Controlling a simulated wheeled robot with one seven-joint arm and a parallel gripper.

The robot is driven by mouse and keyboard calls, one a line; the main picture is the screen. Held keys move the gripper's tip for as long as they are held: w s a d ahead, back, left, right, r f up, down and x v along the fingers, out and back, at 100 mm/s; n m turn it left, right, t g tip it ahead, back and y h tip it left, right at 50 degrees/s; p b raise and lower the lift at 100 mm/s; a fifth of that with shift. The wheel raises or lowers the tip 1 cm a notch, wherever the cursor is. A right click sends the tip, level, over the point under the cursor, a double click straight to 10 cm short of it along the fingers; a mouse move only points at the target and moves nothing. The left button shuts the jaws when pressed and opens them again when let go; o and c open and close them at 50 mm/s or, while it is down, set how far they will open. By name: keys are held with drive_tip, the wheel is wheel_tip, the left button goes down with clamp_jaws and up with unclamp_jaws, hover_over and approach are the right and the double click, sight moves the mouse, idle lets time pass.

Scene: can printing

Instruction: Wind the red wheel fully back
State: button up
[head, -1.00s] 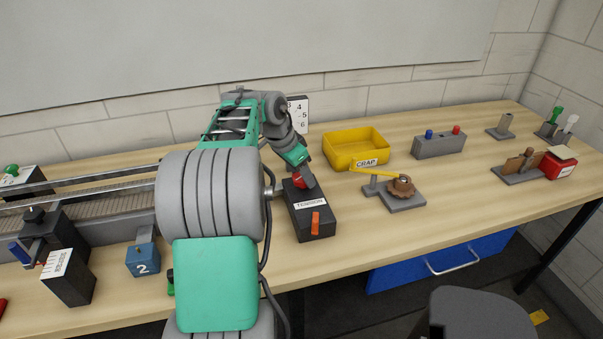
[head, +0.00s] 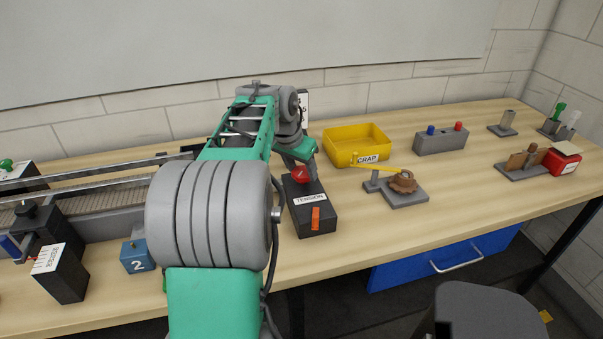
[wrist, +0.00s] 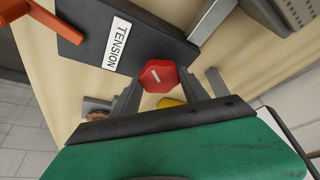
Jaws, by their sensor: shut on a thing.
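The red wheel (wrist: 158,76) is a faceted red knob with a white mark, on the black box labelled TENSION (wrist: 75,22). In the head view the wheel (head: 301,174) sits at the back of the box (head: 318,220), with an orange lever (head: 315,217) at the front. My gripper (wrist: 156,84) is shut on the red wheel, one finger on each side of it. In the head view my wrist reaches over the back of the box, and the fingers are partly hidden.
A yellow SCRAP bin (head: 357,146) stands right of and behind the box. A grey plate with a brown gear and yellow arm (head: 403,188) lies to the right. A conveyor (head: 95,200) runs at left, with a blue block marked 2 (head: 137,258) in front.

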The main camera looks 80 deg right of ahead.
drive_tip(key=n+t+b, duration=0.1)
drive_tip(key=n, duration=0.1)
drive_tip(key=shift+s+f+n, duration=0.1)
drive_tip(key=shift+n, duration=0.3)
drive_tip(key=shift+n+t, duration=0.7)
drive_tip(key=shift+n, duration=0.9)
drive_tip(key=o, duration=1.4)
drive_tip(key=shift+c, duration=0.2)
drive_tip(key=v, duration=0.8)
